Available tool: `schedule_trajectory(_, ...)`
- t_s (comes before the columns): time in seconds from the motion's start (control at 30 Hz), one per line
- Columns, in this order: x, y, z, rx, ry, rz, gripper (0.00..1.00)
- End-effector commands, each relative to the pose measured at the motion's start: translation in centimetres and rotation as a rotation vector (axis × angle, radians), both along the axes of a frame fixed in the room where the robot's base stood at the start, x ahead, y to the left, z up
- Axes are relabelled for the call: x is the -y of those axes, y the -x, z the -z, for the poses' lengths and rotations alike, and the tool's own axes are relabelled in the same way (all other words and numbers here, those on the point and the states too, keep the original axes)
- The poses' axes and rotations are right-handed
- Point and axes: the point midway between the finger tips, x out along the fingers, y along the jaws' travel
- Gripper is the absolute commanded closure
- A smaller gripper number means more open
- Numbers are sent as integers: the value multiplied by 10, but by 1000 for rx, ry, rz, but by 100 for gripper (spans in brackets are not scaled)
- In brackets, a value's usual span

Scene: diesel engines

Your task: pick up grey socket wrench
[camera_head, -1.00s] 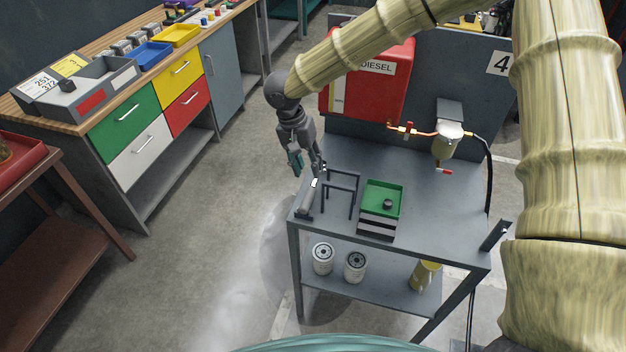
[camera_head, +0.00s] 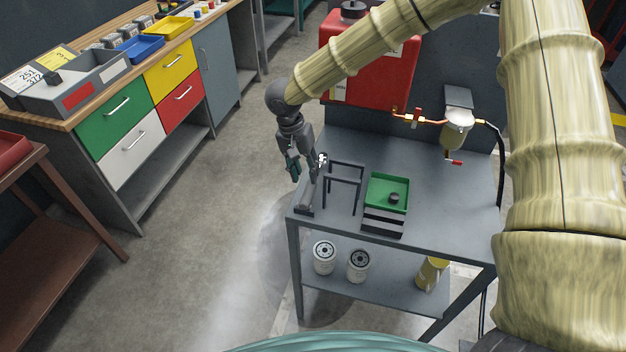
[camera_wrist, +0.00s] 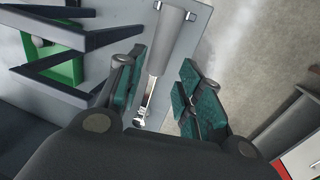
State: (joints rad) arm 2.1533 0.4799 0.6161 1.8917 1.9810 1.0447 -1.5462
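The grey socket wrench (camera_wrist: 158,58) shows in the wrist view as a grey handle with a shiny chrome head, running between my two fingers. In the head view its chrome head (camera_head: 322,159) shows just right of my fingers, at the left edge of the workbench; the rest is partly hidden there. My gripper (camera_wrist: 161,84) is open, with one teal-padded finger on each side of the wrench and gaps visible beside it. In the head view my gripper (camera_head: 303,173) points down over the bench's left edge.
A dark frame stand (camera_head: 343,181) is close right of my gripper. Beyond it a green tray (camera_head: 377,183) holds a small dark part. The grey workbench (camera_head: 440,205) carries a fuel filter (camera_head: 458,121) at the back. A red diesel tank (camera_head: 385,75) stands behind.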

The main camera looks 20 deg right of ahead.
Motion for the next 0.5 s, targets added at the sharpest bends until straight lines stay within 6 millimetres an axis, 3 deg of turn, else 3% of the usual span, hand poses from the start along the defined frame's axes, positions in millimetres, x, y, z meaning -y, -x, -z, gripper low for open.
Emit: schedule_trajectory(0.5, 9, 4, 43, -2, 2, -4, 64)
